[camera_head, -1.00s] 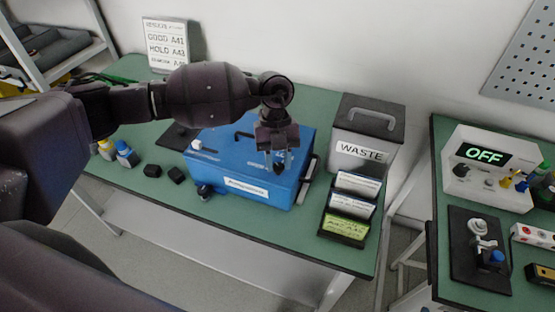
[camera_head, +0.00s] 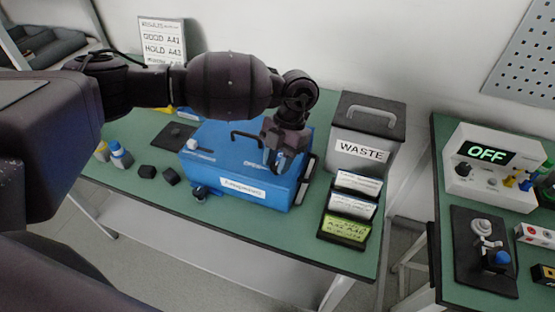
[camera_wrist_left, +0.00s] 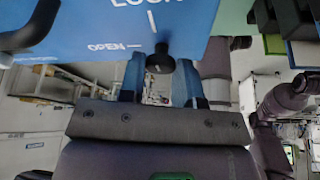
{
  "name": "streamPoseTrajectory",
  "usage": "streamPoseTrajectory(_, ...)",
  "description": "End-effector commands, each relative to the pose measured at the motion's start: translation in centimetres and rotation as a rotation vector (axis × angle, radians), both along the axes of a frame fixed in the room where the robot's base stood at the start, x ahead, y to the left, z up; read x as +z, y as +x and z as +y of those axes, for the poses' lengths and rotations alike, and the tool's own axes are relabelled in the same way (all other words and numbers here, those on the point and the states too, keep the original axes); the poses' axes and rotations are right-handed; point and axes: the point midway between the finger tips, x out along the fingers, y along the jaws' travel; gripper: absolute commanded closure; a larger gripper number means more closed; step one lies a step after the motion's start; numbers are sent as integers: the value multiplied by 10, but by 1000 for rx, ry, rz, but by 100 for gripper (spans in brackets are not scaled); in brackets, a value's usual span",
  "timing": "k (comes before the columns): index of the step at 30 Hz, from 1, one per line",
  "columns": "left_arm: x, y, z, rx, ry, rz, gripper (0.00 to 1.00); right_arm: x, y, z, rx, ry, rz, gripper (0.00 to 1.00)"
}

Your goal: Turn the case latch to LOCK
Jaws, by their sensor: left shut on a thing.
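The blue case (camera_head: 235,165) lies on the green bench, with a black handle (camera_head: 240,133) on its top. My left gripper (camera_head: 277,160) is over the right part of the case top, with its fingers pointing down. In the left wrist view the left gripper (camera_wrist_left: 160,68) is shut on the black, round-ended case latch (camera_wrist_left: 160,60), which sits between its fingers. The blue case top (camera_wrist_left: 100,25) there carries the word LOCK above a vertical white mark, and OPEN beside a short mark left of the latch. The latch's pointing direction is unclear. My right gripper is not in view.
A grey WASTE bin (camera_head: 360,150) and a rack of cards (camera_head: 346,222) stand right of the case. Small black blocks (camera_head: 147,172) and bottles (camera_head: 121,155) stand to its left. A second bench on the right holds a box reading OFF (camera_head: 490,165).

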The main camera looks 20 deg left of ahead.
Motion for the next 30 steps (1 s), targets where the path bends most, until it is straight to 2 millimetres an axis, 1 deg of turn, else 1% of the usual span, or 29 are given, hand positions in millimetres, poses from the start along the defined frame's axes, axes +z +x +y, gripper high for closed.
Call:
streamPoseTrajectory(9,0,0,-1,-80,0,-1,93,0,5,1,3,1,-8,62)
streamPoseTrajectory(15,1,0,-1,-88,0,-1,93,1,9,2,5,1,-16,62)
streamPoseTrajectory(22,1,0,-1,-87,-1,-2,93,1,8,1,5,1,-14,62)
streamPoseTrajectory(23,1,0,-1,-87,-1,-2,66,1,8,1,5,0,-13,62)
streamPoseTrajectory(27,1,0,-1,-87,-1,-1,44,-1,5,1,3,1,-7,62)
streamPoseTrajectory(30,0,0,-1,-86,0,-1,43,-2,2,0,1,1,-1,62)
